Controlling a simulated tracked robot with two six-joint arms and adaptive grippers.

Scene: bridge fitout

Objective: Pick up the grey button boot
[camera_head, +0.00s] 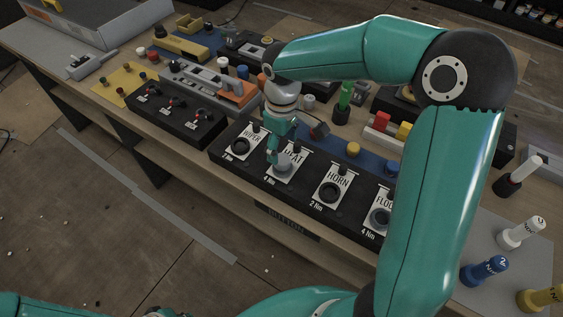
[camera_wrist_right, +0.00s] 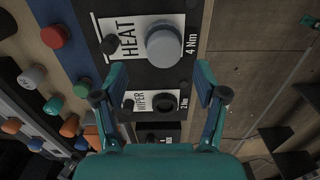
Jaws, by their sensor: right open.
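A grey round button boot (camera_head: 283,162) sits at the HEAT place of the black switch panel (camera_head: 240,170). In the right wrist view the boot (camera_wrist_right: 164,47) shows as a wide grey disc beside the HEAT label, just beyond the fingertips. My right gripper (camera_head: 279,146) is over the HEAT place and partly covers the label in the head view. In the right wrist view its two fingers (camera_wrist_right: 160,80) are apart, with nothing held between them.
The panel also has WIPER, HORN (camera_head: 329,192) and partly hidden FLOOD places with dark rings. A blue mat (camera_head: 345,150) behind holds small coloured caps. A black three-switch box (camera_head: 175,115) stands to the left. White, blue (camera_head: 484,269) and yellow tools stand at the right.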

